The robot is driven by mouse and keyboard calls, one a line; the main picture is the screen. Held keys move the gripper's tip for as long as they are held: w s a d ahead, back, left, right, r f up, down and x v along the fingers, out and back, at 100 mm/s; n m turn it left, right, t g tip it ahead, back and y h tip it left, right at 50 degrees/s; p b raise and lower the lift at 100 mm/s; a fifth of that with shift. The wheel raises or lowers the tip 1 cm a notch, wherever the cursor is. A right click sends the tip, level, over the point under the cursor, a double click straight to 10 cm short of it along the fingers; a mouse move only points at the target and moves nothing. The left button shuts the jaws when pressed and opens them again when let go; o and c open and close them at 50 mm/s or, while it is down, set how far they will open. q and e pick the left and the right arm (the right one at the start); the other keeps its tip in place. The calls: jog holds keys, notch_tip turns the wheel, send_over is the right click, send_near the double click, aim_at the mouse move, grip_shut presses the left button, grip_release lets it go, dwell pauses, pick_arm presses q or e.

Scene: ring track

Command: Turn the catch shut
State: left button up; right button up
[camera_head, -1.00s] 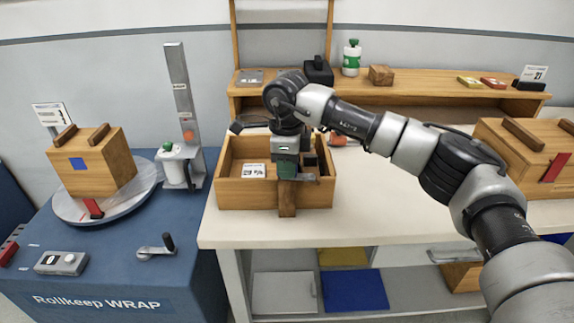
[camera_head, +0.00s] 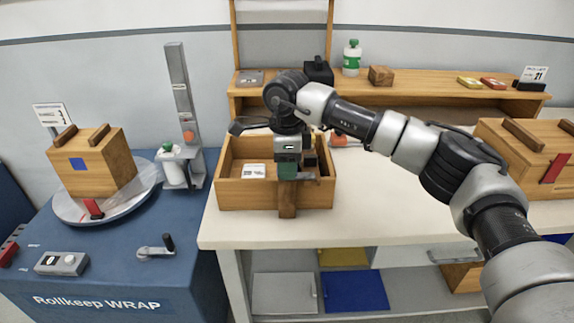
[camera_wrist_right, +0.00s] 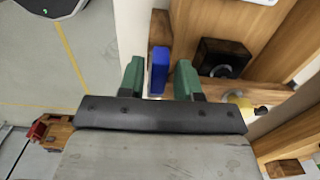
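My right gripper (camera_head: 287,173) points down at the front wall of an open wooden box (camera_head: 245,197) on the counter. In the right wrist view its two green fingers (camera_wrist_right: 159,82) are apart. A narrow blue piece (camera_wrist_right: 158,68), which looks like the catch, stands between them, with a thin gap on each side. It lies in line with a dark wooden strip (camera_wrist_right: 158,28). In the head view this upright strip (camera_head: 287,204) shows on the box front under the gripper; the blue piece is hidden there. My left gripper is not in view.
The box holds a white label card (camera_head: 253,171) and dark parts. A blue table (camera_head: 110,265) at left carries a turntable (camera_head: 65,207) with a closed wooden box (camera_head: 95,168). A shelf (camera_head: 430,92) runs behind.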

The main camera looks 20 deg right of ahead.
jog(key=shift+o, duration=0.5)
jog(key=shift+f, duration=0.1)
notch_tip(320, 180, up, 11)
jog(key=shift+f, duration=0.1)
dwell(0.3)
